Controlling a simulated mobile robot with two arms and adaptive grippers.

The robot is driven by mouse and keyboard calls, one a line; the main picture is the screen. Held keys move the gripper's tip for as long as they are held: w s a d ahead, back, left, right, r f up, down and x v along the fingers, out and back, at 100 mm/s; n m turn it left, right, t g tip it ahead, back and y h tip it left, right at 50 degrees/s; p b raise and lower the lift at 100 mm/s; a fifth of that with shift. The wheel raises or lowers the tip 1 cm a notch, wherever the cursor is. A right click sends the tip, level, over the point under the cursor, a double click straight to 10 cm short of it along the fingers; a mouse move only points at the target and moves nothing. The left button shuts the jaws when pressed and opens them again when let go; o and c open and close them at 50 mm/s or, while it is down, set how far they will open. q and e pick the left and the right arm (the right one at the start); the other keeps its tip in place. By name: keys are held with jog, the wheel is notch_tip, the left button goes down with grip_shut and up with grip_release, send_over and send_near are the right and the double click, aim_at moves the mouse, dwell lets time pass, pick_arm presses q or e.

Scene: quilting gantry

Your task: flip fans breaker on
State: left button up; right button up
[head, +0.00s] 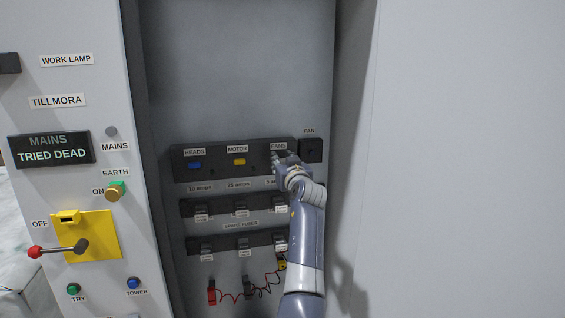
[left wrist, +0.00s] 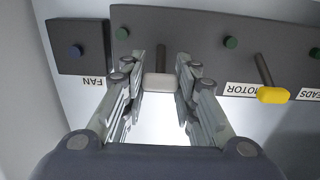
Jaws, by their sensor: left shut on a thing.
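The fans breaker's pale handle (left wrist: 160,82) on its dark stem sits between the fingers of my left gripper (left wrist: 160,88) in the left wrist view. The gripper is shut on it. In the head view my left gripper (head: 284,161) is just below the FANS label (head: 278,146) at the right of the breaker panel (head: 218,174), and it hides the handle there. The yellow motor breaker handle (head: 239,162) and blue heads breaker handle (head: 195,165) are to its left. My right gripper is not in view.
A small dark FAN box (head: 310,151) stands close right of the gripper. Fuse rows (head: 241,209) and red leads (head: 212,292) are below. The left panel holds a display (head: 51,149) reading "MAINS TRIED DEAD" and a red-knobbed lever (head: 35,252). The cabinet wall is close on the right.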

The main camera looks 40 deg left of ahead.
pick_arm(q)
jog(key=shift+r+p, duration=0.3)
jog(key=shift+p, duration=0.25)
jog(key=shift+w+a+r+g+h+p, duration=0.1)
jog(key=shift+r+g+h+p, duration=0.2)
jog(key=shift+h+p, duration=0.5)
jog(key=shift+a+f+g+p, duration=0.1)
jog(key=shift+g+p, duration=0.3)
jog(key=shift+p, duration=0.3)
jog(key=o, duration=1.1)
jog(key=shift+w, duration=0.1)
jog(key=shift+a+f, duration=0.1)
